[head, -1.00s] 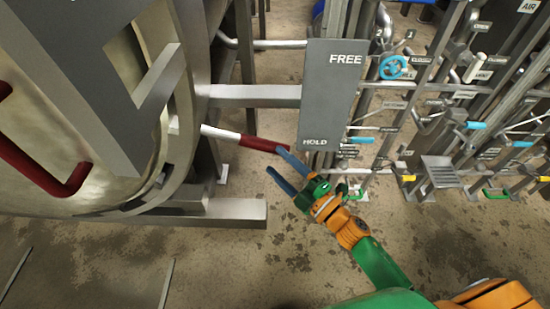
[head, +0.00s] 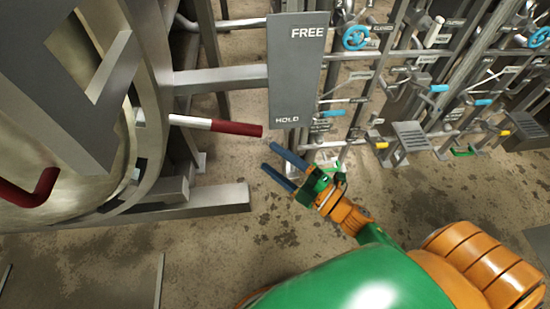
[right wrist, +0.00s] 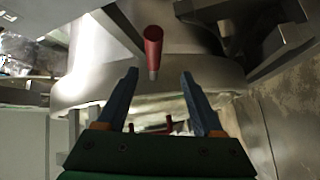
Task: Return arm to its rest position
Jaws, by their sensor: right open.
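My right gripper (head: 283,168) is open and empty in the head view, its two blue fingers pointing up and left. It is just below and right of the red end of a white-and-red lever (head: 236,128), apart from it. The lever sticks out to the right beside the grey FREE/HOLD plate (head: 297,75), close to the HOLD end. In the right wrist view the open fingers (right wrist: 160,95) have nothing between them, and a red handle end (right wrist: 153,45) shows ahead, above the fingertips. My left gripper is not in view.
The large round metal vessel (head: 90,165) with a red handle (head: 30,192) stands at left. A steel foot beam (head: 170,212) runs below the lever. At right is a rack of pipes with a blue handwheel (head: 356,38). The floor (head: 110,262) in front is bare.

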